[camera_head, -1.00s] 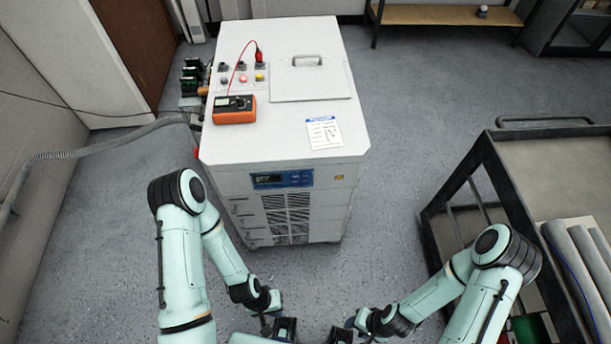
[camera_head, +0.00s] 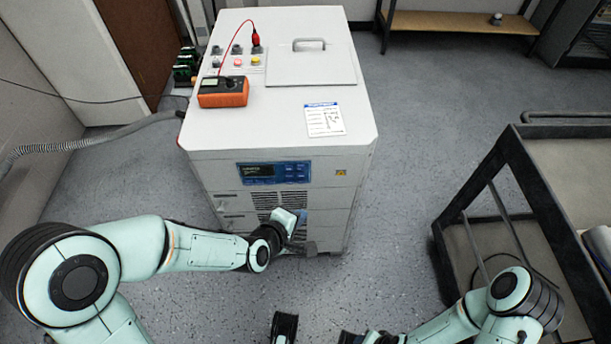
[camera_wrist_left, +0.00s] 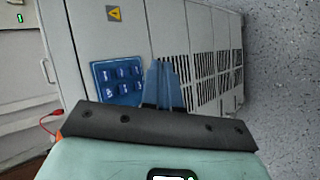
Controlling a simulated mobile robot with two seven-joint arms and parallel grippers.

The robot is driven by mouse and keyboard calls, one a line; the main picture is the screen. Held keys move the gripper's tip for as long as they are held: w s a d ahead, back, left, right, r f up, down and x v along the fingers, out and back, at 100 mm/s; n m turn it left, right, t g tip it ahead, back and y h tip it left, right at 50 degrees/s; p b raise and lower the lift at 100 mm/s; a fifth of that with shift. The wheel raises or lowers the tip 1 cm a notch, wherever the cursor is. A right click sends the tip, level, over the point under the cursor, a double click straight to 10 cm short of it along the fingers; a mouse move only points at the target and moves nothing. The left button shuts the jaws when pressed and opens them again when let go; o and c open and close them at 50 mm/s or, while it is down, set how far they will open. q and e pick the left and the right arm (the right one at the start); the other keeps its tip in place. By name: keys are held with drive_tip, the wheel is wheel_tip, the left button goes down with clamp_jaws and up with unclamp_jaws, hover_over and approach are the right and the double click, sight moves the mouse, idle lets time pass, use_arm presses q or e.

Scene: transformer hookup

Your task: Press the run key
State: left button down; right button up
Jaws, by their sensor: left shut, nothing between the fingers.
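The blue control panel (camera_head: 274,173) is on the front of the white cabinet (camera_head: 220,185). It has a dark display at its left and small keys (camera_head: 297,172) at its right. In the left wrist view the blue keypad (camera_wrist_left: 119,80) shows several keys; their labels are too small to tell which is the run key. My left gripper (camera_head: 302,214) is in front of the cabinet's vents, below the panel in the head view. Its shut, empty fingers (camera_wrist_left: 163,82) appear beside the keypad in the wrist view, with no clear contact.
An orange meter (camera_head: 223,92) with a red lead, several buttons and a paper label (camera_head: 324,120) are on the cabinet top. A dark cart (camera_head: 520,165) stands at the right. Grey floor is free between cart and cabinet.

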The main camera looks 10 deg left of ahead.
sight(301, 168)
use_arm(q)
drive_tip(key=shift+w+d+r+n+t+b, duration=0.15)
drive_tip(key=shift+w+r+n+t, duration=0.1)
drive_tip(key=shift+r, duration=0.35)
drive_tip(key=shift+w+d+r+n+t+b, duration=0.15)
drive_tip(key=shift+r+n+t, duration=0.1)
drive_tip(key=shift+r, duration=0.35)
use_arm(e)
drive_tip(key=shift+w+d+f, duration=0.15)
drive_tip(key=shift+w+f, duration=0.15)
drive_tip(key=shift+f, duration=0.25)
use_arm(q)
drive_tip(key=shift+a, duration=0.1)
drive_tip(key=w+a+b, duration=0.1)
drive_tip(key=w+a, duration=0.1)
drive_tip(key=w, duration=0.6)
drive_tip(key=shift+w+a, duration=0.2)
drive_tip(key=shift+w, duration=0.05)
use_arm(e)
drive_tip(key=shift+w+d+f+t, duration=0.3)
drive_tip(key=shift+w+f, duration=0.15)
drive_tip(key=shift+w, duration=0.1)
drive_tip(key=shift+w+d+f+t, duration=0.2)
drive_tip(key=shift+w+d+f, duration=0.05)
drive_tip(key=shift+w+f, duration=0.25)
drive_tip(key=shift+r, duration=0.1)
use_arm(q)
drive_tip(key=shift+f+b, duration=0.1)
drive_tip(key=shift+b, duration=0.2)
